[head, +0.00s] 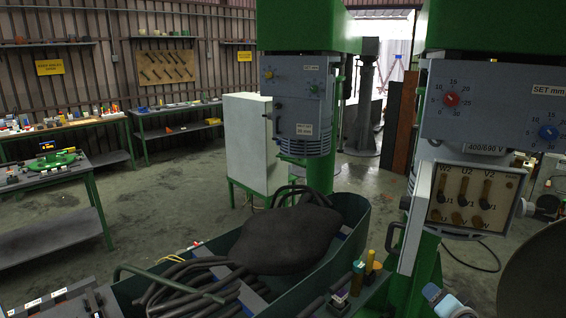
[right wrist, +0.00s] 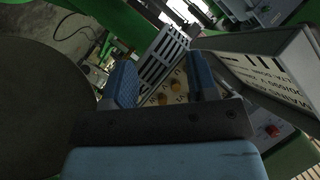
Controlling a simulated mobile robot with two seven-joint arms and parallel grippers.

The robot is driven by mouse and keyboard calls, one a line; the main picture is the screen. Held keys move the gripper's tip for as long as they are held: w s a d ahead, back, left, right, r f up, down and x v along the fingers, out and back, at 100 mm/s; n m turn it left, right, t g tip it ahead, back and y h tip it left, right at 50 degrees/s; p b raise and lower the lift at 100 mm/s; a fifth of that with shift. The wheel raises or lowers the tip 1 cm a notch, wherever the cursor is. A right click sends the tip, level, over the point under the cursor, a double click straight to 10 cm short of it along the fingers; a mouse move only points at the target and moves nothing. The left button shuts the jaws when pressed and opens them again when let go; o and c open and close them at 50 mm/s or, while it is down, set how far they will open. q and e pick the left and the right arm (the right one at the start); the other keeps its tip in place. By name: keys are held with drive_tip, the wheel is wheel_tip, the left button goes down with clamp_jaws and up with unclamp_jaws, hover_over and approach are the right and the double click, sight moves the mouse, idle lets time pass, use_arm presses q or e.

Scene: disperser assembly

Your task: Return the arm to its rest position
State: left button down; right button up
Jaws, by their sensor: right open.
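My right gripper (head: 447,302) shows at the bottom right of the head view, below the open terminal box (head: 473,200). In the right wrist view its two blue fingers stand apart, so the gripper (right wrist: 162,83) is open, with nothing held between them. Behind the gap is a pale terminal plate with brass-coloured posts (right wrist: 178,80). In the head view the terminal plate is marked W2, U2, V2 and carries dark bars and posts. My left gripper is in neither view. Most of my right arm is out of the head view.
The grey control panel (head: 490,108) with red and blue knobs hangs above the terminal box. A green trough (head: 347,222) holds a black sack and dark hoses. Small coloured parts (head: 366,268) stand left of the gripper. A dark round shape (head: 535,270) lies at the right edge.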

drive_tip(key=s+a+f+n+g+y, duration=0.1)
drive_tip(key=s+a+f+n, duration=0.3)
drive_tip(key=s, duration=0.5)
drive_tip(key=s+a+f+n+g+y, duration=0.1)
drive_tip(key=s+a+f+n, duration=0.3)
drive_tip(key=s+a+f, duration=0.5)
drive_tip(key=s+a+f+n+g+y, duration=0.1)
drive_tip(key=s+a+f+n, duration=0.3)
drive_tip(key=s, duration=0.7)
drive_tip(key=a+f, duration=0.2)
drive_tip(key=a, duration=0.2)
drive_tip(key=shift+s+f+g, duration=0.15)
drive_tip(key=shift+s+g, duration=0.1)
drive_tip(key=shift+g, duration=0.05)
